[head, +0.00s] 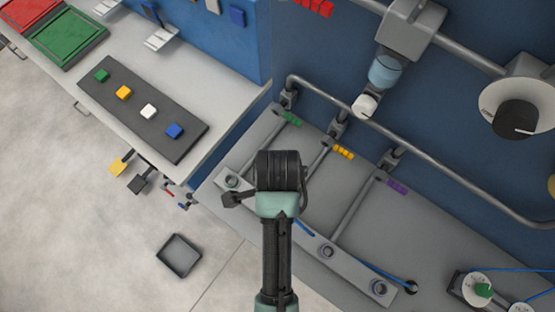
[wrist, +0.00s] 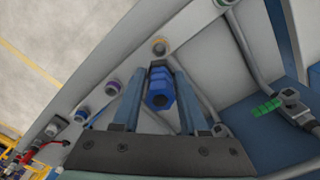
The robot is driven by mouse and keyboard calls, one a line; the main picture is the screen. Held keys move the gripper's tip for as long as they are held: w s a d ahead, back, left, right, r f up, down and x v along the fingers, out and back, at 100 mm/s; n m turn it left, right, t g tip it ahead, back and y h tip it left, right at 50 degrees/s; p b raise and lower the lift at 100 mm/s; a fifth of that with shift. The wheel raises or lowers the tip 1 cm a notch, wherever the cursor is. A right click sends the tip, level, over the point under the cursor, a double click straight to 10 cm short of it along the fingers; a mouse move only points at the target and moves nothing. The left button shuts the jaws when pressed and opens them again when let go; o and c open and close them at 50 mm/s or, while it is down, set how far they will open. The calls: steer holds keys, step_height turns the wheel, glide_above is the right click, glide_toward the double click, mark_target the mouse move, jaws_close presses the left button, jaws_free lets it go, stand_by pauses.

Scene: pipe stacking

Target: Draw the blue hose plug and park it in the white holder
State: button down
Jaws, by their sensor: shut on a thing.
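My gripper (wrist: 166,78) is shut on the blue hose plug (wrist: 160,90), which sits between the two fingers in the wrist view. Its far end points toward the pale socket strip. I cannot tell whether the plug touches a socket. In the head view my arm hides the plug and fingertips, and a short length of blue hose (head: 304,228) shows to the right. The pale strip (head: 355,272) carries several ringed sockets. I cannot clearly single out a white holder.
Pipes run up from the strip to valves with green (head: 291,118), yellow (head: 344,152) and purple (head: 397,186) handles. A dark board with coloured blocks (head: 148,111) lies on the bench at left. A small black tray (head: 179,255) is on the floor. Gauges stand at right.

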steer(key=shift+r, duration=0.15)
step_height(320, 180, up, 8)
steer(key=p, duration=0.9)
stand_by(0.5)
